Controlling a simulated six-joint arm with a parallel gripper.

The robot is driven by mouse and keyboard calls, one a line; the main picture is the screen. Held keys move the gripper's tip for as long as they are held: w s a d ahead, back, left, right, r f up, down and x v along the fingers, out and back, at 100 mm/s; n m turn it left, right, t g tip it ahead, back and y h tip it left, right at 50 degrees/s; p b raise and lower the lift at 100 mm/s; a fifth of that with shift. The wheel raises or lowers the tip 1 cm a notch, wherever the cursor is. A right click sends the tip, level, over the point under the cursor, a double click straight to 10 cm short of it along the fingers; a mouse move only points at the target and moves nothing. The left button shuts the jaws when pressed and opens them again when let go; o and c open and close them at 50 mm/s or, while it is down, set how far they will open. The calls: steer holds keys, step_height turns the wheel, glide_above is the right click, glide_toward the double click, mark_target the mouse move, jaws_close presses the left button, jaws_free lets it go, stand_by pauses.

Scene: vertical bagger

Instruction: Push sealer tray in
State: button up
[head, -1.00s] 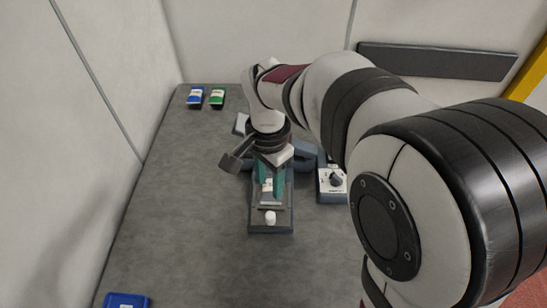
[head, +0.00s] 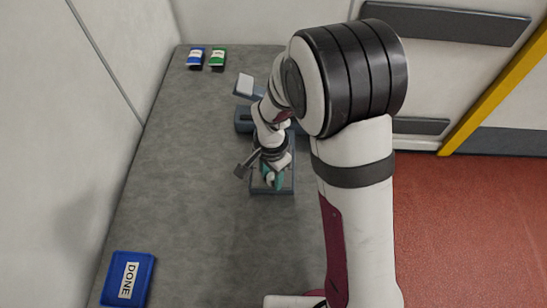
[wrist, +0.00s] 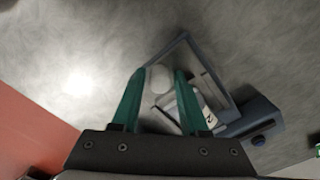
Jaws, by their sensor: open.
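The sealer tray (head: 258,189) is a grey-blue frame extending from the front of the bagger (head: 243,118). It shows in the wrist view (wrist: 217,77) with a pale label or pouch (wrist: 200,112) inside. A white round knob (wrist: 160,79) at the tray's front end appears between my teal fingertips. My gripper (head: 272,180) is open, over the front end of the tray. In the wrist view (wrist: 160,72) a finger lies on each side of the knob; I cannot tell whether either touches it. My arm hides much of the bagger in the head view.
A control box (wrist: 252,122) with a dark dial stands beside the tray. Blue (head: 195,58) and green (head: 217,59) packs lie at the back left. A blue DONE tray (head: 144,262) is at the front left. The left table is clear.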

jaws_close()
steer(key=shift+w, duration=2.55)
steer(key=shift+w, duration=0.75)
steer(key=shift+o, duration=2.2)
jaws_free()
steer(key=shift+r, duration=2.55)
steer(key=shift+r, duration=0.1)
step_height(320, 180, up, 16)
steer(key=shift+f, duration=0.2)
